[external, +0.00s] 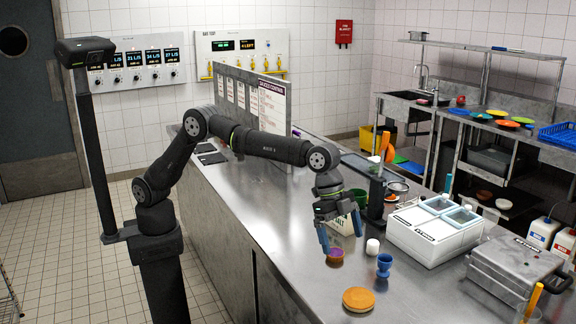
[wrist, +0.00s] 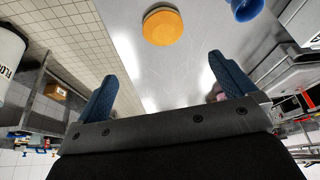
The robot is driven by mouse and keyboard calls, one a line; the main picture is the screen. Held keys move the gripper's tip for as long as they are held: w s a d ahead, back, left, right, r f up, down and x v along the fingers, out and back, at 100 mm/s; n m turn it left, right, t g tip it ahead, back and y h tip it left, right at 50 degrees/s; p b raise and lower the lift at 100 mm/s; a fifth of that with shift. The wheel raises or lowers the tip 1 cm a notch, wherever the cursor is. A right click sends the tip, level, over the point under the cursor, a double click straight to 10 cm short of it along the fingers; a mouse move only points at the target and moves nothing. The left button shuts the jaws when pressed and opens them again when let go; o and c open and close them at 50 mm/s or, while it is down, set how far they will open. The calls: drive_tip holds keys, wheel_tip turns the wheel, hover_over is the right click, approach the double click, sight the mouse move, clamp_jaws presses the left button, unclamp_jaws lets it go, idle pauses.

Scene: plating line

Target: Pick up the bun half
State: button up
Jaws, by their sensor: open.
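The bun half (external: 358,299) looks like a round, golden-orange disc lying flat on the steel counter near its front edge. It also shows in the wrist view (wrist: 162,27), at the top centre. My gripper (external: 341,242) is open, with its blue fingers pointing down over the counter. It is apart from the bun half, which lies nearer the camera in the external view. In the wrist view my gripper (wrist: 163,68) shows nothing held between the fingers.
A small brown bowl with purple contents (external: 335,257) stands close by the fingertips. A white appliance (external: 428,238) and a grey press (external: 515,268) are farther right. The counter around the bun half is clear.

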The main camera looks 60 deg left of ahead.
hover_over(357, 293)
drive_tip(key=s+a, duration=0.1)
drive_tip(key=a, duration=0.1)
wheel_tip(357, 293, down, 10)
drive_tip(key=shift+a+f, duration=0.1)
drive_tip(key=shift+a, duration=0.05)
drive_tip(key=shift+w+x, duration=0.15)
drive_tip(key=shift+x, duration=1.25)
drive_tip(key=shift+w+x, duration=0.1)
drive_tip(key=shift+x, duration=1.25)
drive_tip(key=c, duration=1)
